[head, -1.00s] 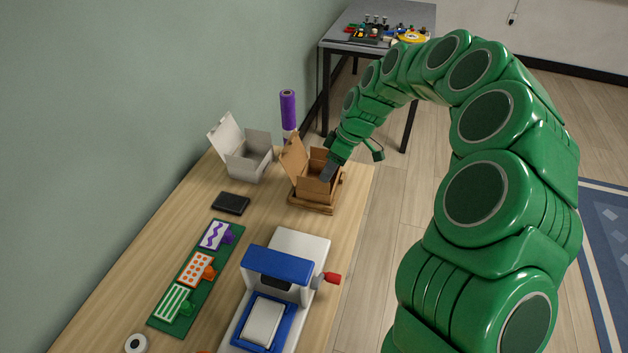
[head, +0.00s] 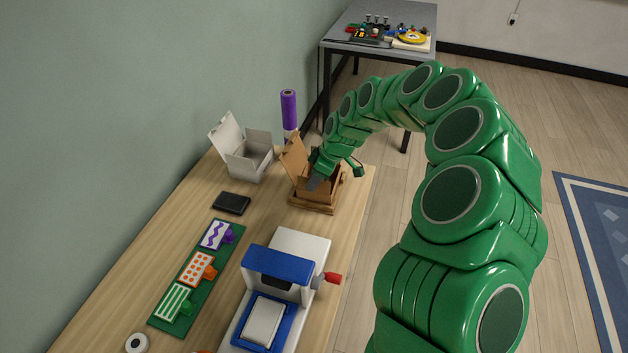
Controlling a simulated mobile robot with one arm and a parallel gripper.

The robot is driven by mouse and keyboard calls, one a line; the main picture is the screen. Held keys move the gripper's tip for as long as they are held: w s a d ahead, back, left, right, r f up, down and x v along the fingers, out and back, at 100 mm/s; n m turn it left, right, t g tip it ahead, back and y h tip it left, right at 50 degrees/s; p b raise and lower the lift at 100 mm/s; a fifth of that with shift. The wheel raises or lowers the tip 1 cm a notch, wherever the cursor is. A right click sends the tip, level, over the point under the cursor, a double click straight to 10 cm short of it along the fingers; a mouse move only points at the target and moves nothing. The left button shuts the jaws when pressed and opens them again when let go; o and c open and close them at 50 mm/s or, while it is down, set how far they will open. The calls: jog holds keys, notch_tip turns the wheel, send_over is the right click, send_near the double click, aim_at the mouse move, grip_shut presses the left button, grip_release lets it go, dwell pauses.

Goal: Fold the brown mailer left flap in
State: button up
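The brown mailer (head: 299,158) is an open cardboard box on a wooden base (head: 312,207) near the table's far right edge. Its tall lid stands up at the left and back. My gripper (head: 314,183) is down at the mailer's box, over its front part, and hides much of the inside. The left flap cannot be made out clearly behind my gripper and wrist. The fingertips are too small and merged to tell whether they are open or shut, or whether they touch the cardboard.
A white open box (head: 247,160) stands left of the mailer, with a purple roll (head: 289,110) behind. A black pad (head: 231,203), a green board with patterned cards (head: 211,254) and a blue-and-white press (head: 276,272) are nearer. Bare wood lies between pad and mailer.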

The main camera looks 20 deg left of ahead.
jog(key=shift+a+f, duration=0.15)
jog(key=shift+f, duration=0.15)
grip_shut()
jog(key=shift+w+g, duration=0.2)
jog(key=shift+g, duration=0.2)
jog(key=shift+w+f+m+g, duration=0.2)
jog(key=shift+w+g, duration=0.1)
jog(key=shift+g, duration=0.45)
jog(key=shift+w+f+m+g, duration=0.1)
jog(key=shift+w+m+g, duration=0.15)
jog(key=shift+g, duration=0.5)
jog(key=shift+w+f+m+g, duration=0.2)
jog(key=shift+w+g, duration=0.1)
jog(key=shift+g, duration=0.5)
jog(key=shift+w+f+m+g, duration=0.15)
jog(key=shift+w+g, duration=0.1)
jog(key=shift+g, duration=0.85)
